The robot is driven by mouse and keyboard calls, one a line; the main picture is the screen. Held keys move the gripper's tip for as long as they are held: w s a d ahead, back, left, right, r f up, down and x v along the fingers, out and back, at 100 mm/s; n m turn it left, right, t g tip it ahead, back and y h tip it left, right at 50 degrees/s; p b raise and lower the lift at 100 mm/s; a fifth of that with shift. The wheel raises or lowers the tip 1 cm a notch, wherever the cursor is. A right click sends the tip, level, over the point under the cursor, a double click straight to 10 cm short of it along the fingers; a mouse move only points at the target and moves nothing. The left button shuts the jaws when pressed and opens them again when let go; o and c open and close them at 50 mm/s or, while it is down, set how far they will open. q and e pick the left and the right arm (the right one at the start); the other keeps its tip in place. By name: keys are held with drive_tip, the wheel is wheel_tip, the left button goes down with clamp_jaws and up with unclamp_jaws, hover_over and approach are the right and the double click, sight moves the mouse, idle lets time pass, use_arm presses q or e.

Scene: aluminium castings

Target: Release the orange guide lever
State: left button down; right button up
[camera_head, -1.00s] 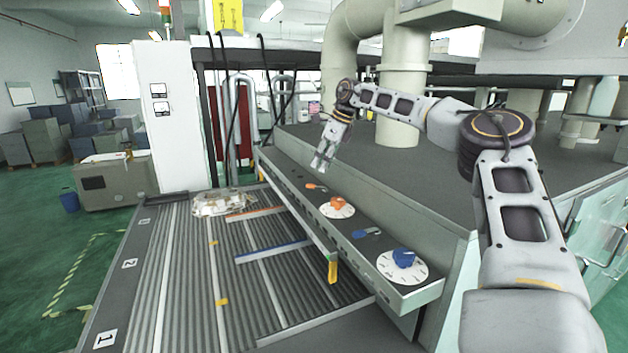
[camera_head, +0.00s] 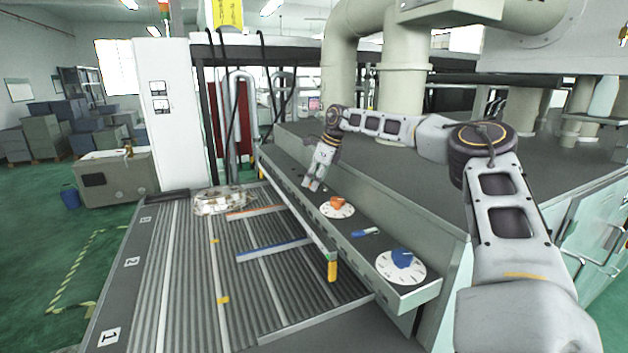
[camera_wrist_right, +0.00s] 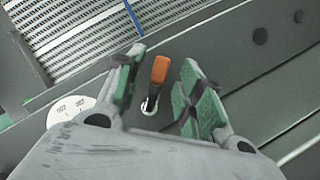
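The orange guide lever (camera_wrist_right: 158,72) shows in the right wrist view, its orange grip between the two green-padded fingers of my right gripper (camera_wrist_right: 162,85). The fingers are open, with a gap on both sides of the lever. In the head view my right gripper (camera_head: 313,184) is low over the sloped control panel (camera_head: 355,254) and hides the lever. An orange knob (camera_head: 338,202) on a white dial sits just to its right. My left gripper is not in view.
A blue lever (camera_head: 365,232) and a blue knob (camera_head: 402,258) are nearer on the same panel. A ribbed conveyor (camera_head: 190,290) with a metal casting (camera_head: 220,200) lies left of it. Thick pipes (camera_head: 403,90) stand behind the arm.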

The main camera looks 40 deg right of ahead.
drive_tip(key=shift+c, duration=0.3)
clamp_jaws()
drive_tip(key=shift+m, duration=0.3)
drive_tip(key=shift+w+d+m+t+h+b, duration=0.15)
drive_tip(key=shift+d+m+h+b, duration=0.15)
drive_tip(key=shift+m+b, duration=0.4)
drive_tip(key=shift+w+d+m+t+h+b, duration=0.1)
drive_tip(key=shift+d+m+t+h+b, duration=0.1)
drive_tip(key=shift+m+h+b, duration=0.35)
drive_tip(key=shift+d+m+h+b, duration=0.3)
drive_tip(key=shift+m+b, duration=0.15)
drive_tip(key=shift+m, duration=0.65)
drive_tip(key=shift+d+m+h+b, duration=0.3)
drive_tip(key=shift+m+b, duration=0.15)
drive_tip(key=shift+m, duration=0.6)
drive_tip(key=shift+o, duration=0.3)
unclamp_jaws()
drive_tip(key=shift+d, duration=0.1)
